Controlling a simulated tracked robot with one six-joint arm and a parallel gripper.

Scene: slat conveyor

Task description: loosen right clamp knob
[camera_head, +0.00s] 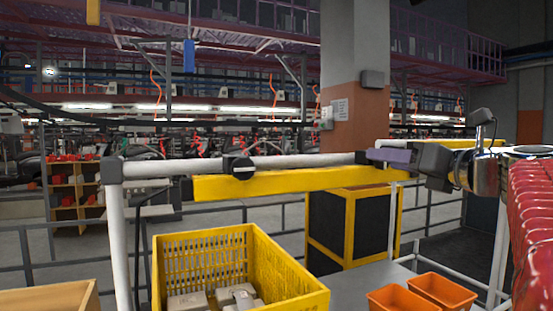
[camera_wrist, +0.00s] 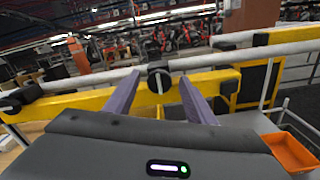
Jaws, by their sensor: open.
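The right clamp knob (camera_wrist: 158,78) is black with a pale bar across its face. It sits on the white rail (camera_wrist: 205,61), above the yellow beam (camera_wrist: 89,101). My gripper (camera_wrist: 159,84) is open, its two purple fingers to the left and right of the knob in the wrist view; I cannot tell whether they touch it. In the head view, my gripper (camera_head: 386,155) comes in from the right and partly hides this knob (camera_head: 363,158). The left clamp knob (camera_head: 239,167) is further left on the rail, its pale bar about level.
A yellow crate (camera_head: 296,283) with grey parts stands below the rail. Orange bins (camera_head: 440,290) are at lower right. A black-panelled yellow-framed box (camera_head: 326,222) stands behind the beam. A white post (camera_head: 118,240) holds the rail's left end.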

